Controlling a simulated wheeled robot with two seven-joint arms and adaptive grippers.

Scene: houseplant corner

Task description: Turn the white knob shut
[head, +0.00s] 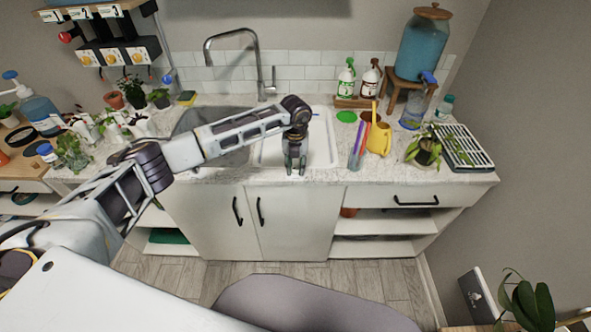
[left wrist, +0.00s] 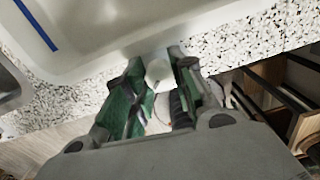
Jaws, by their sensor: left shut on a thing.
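My left gripper (head: 295,168) reaches down at the front edge of the counter, by the sink (head: 325,150). In the left wrist view the left gripper (left wrist: 159,72) is shut on a small white rounded piece, the white knob (left wrist: 158,76). The fingers stand on both sides of it and hide part of it. In the head view the gripper covers the knob. My right gripper is in neither view.
The faucet (head: 259,70) rises behind the sink. A yellow watering can (head: 379,140) and a cup of coloured sticks (head: 357,155) stand right of the gripper. Cabinet doors (head: 285,222) lie below. A wall panel (head: 100,45) with several coloured knobs hangs upper left.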

